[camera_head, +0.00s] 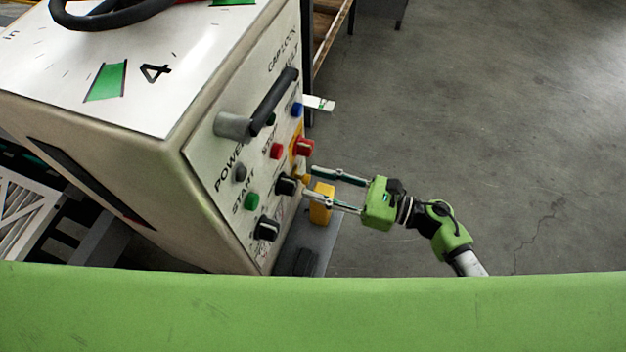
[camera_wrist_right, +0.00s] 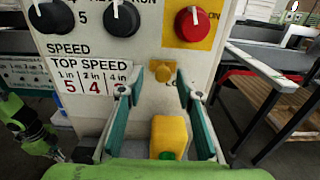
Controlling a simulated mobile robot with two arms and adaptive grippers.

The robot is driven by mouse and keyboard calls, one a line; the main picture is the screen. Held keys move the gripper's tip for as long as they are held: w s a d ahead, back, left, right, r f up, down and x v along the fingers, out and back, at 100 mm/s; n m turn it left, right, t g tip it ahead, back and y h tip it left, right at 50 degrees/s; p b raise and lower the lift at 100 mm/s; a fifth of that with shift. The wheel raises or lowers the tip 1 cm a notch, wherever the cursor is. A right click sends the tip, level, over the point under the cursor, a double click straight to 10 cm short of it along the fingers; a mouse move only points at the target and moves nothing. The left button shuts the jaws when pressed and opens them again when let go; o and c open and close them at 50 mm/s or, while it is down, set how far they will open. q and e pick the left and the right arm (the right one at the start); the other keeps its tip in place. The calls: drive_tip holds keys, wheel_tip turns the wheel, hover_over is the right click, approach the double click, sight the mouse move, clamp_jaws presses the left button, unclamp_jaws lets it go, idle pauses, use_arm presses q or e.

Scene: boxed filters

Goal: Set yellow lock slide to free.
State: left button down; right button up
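The yellow lock slide shows as a small yellow knob (camera_wrist_right: 163,72) on the panel in the right wrist view, beside lettering that is partly covered. In the head view the knob (camera_head: 304,177) is small, on the panel's right side. My right gripper (camera_head: 309,183) is open in front of the panel, its fingers spread to either side of the knob. In the wrist view the gripper (camera_wrist_right: 160,93) holds nothing, and the knob lies between and just beyond its fingertips. I cannot tell whether a finger touches it.
A red knob (camera_wrist_right: 192,24) on a yellow plate is above the slide. Black dials (camera_wrist_right: 121,18) are up and left. A yellow block (camera_wrist_right: 169,134) is below, between the fingers in view. A black handle (camera_head: 274,95) juts from the panel. Open floor (camera_head: 500,130) lies right.

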drive_tip(key=v, duration=1)
drive_tip(key=shift+s+d, duration=0.2)
drive_tip(key=shift+r, duration=0.1)
drive_tip(key=w+d+f+m+t+h+b, duration=0.1)
drive_tip(key=w+d+f+m+t+h, duration=0.25)
drive_tip(key=f+m, duration=0.5)
drive_tip(key=w+d+f+m+t+h, duration=0.35)
drive_tip(key=f+m, duration=0.35)
drive_tip(key=m, duration=0.3)
drive_tip(key=s+d+f+m+g+h+b, duration=0.1)
drive_tip(key=s+d+f+m+h, duration=0.2)
drive_tip(key=f+m, duration=0.4)
drive_tip(key=s+d+f+m+g+h, duration=0.1)
drive_tip(key=s+d+f+m+h, duration=0.4)
drive_tip(key=f, duration=0.5)
drive_tip(key=s+f+m+g+h, duration=0.2)
drive_tip(key=s+f+m+g, duration=0.2)
drive_tip(key=s+f+m, duration=0.75)
drive_tip(key=s+a+f+m+g, duration=0.1)
drive_tip(key=s+f+m+g, duration=0.1)
drive_tip(key=s, duration=0.7)
drive_tip(key=s+a+f+m+g+b, duration=0.1)
drive_tip(key=s+f+m+g, duration=0.2)
drive_tip(key=s, duration=0.7)
wheel_tip(320, 180, down, 2)
drive_tip(key=shift+f+m+g, duration=0.15)
drive_tip(key=shift+m+g, duration=0.15)
drive_tip(key=shift+m, duration=0.2)
drive_tip(key=shift+w+a, duration=0.1)
